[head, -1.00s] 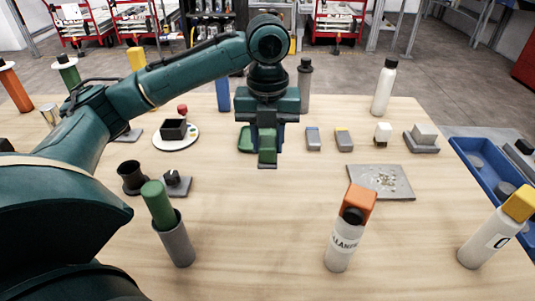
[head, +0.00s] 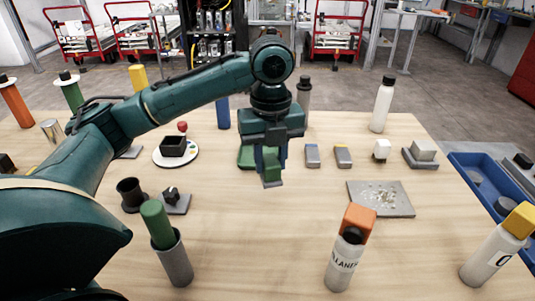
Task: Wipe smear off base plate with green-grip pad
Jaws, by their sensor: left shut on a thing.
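My left gripper (head: 271,158) is shut on the green-grip pad (head: 271,170), a green block with a thin grey pad at its bottom. It holds the pad over the middle of the table; whether the pad touches the wood I cannot tell. The grey base plate (head: 361,208) lies flat on the table, right of the gripper and nearer to me. A pale, speckled smear (head: 381,195) covers the plate's middle. My right gripper is not in view.
A white bottle with an orange cap (head: 345,262) stands in front of the plate. Two small grey blocks, one blue-topped (head: 312,157) and one yellow-topped (head: 343,157), lie behind it. A blue tray (head: 487,203) is at right. The wood between gripper and plate is clear.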

